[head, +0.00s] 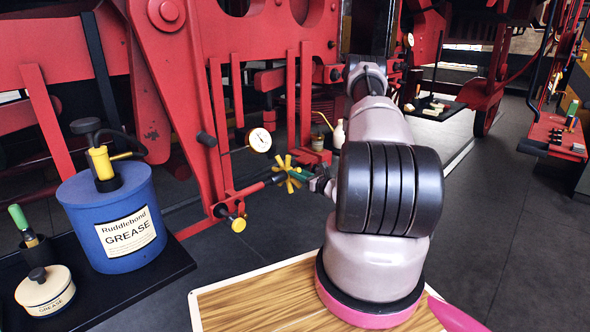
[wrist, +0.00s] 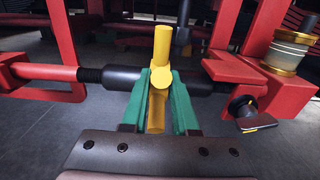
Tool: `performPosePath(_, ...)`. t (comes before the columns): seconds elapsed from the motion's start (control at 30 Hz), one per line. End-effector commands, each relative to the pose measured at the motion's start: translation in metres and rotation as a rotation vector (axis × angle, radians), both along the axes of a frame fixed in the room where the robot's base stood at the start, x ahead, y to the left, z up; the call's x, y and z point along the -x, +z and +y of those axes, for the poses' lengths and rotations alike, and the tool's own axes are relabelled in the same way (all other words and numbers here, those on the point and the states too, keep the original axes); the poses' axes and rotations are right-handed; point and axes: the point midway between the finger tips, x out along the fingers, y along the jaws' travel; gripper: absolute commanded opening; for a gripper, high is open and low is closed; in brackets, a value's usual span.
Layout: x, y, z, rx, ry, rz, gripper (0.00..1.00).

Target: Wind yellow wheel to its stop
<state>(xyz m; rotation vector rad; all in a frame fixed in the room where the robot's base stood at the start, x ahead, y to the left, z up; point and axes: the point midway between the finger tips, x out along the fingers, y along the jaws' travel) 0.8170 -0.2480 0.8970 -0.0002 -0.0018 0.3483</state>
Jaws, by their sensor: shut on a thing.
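The yellow wheel (head: 283,162) sits low on the red frame, left of my arm in the head view, with several spokes showing. In the wrist view the yellow wheel (wrist: 163,45) shows as a bar pointing up from a round hub, with more yellow between the fingers below. My gripper (head: 300,175) reaches it from the right. In the wrist view my gripper (wrist: 161,92) has its green fingers on either side of the yellow part, shut on it. A dark horizontal cylinder (wrist: 110,77) lies behind the wheel. The fingertips' exact contact is partly hidden.
A pressure gauge (head: 260,140) stands just above the wheel, and a yellow-ended knob (head: 236,222) sits to its lower left. A blue grease drum (head: 113,215) and a small grease tin (head: 45,291) stand at the left. Open floor (head: 490,215) lies at the right.

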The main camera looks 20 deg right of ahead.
Motion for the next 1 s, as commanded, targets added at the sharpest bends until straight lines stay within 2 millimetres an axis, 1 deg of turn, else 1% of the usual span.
performPosePath(0.03,0.004,-0.005,-0.002,0.0,-0.002,0.005,0.0)
performPosePath(0.1,0.006,-0.008,-0.003,0.001,-0.002,0.005,0.0)
performPosePath(0.47,0.007,-0.01,-0.003,0.001,-0.001,0.005,0.0)
performPosePath(1.0,0.007,-0.047,-0.003,0.001,-0.002,0.005,0.0)
